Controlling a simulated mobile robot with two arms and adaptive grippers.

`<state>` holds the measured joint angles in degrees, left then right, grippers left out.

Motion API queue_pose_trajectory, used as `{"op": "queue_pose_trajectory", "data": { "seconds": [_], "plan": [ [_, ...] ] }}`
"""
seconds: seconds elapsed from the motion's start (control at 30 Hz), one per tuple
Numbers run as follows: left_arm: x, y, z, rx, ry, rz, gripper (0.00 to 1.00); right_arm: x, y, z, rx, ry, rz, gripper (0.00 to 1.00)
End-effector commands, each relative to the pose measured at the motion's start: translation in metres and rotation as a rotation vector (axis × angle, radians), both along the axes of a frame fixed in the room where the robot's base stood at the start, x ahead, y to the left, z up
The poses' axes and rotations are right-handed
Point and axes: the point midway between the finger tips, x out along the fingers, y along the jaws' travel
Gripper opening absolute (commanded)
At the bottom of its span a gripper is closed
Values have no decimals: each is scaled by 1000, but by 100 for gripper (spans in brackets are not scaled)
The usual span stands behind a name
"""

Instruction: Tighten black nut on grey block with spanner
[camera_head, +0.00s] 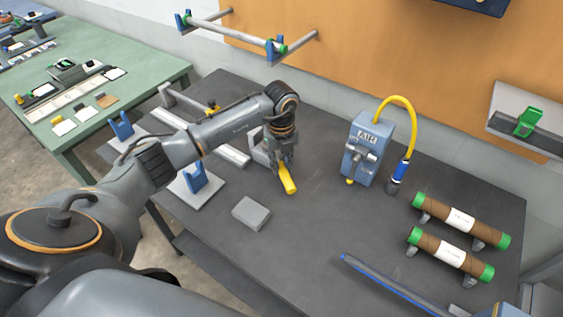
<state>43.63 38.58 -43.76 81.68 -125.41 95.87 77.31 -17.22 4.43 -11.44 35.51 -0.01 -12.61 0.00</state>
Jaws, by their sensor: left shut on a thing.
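My left gripper (283,160) reaches in from the left and points down over the middle of the dark table. It is shut on a yellow bar-like tool (289,181), which slants down to the right close to the table top. The tool's upper end is hidden by the fingers, so I cannot confirm a spanner head. A small plain grey block (251,213) lies on the table in front of the gripper, apart from the tool. I cannot make out a black nut on it. My right gripper is out of view.
A blue AIR unit (364,146) with a yellow hose stands right of the gripper. Two brown rolls with green ends (460,221) lie at the right. A blue-edged bar (395,286) lies at the front. Blue brackets (195,178) stand left. Table between block and rolls is clear.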

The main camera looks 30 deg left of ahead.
Motion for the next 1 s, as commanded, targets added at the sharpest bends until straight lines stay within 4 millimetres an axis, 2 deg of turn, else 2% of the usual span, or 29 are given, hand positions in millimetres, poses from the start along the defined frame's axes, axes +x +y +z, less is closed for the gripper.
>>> {"op": "queue_pose_trajectory", "data": {
  "seconds": [0.47,1.0],
  "plan": [
    [-20,25,2,8,-3,-272,0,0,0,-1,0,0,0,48],
    [-31,55,3,13,-11,-577,0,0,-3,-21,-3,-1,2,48]
  ]
}}
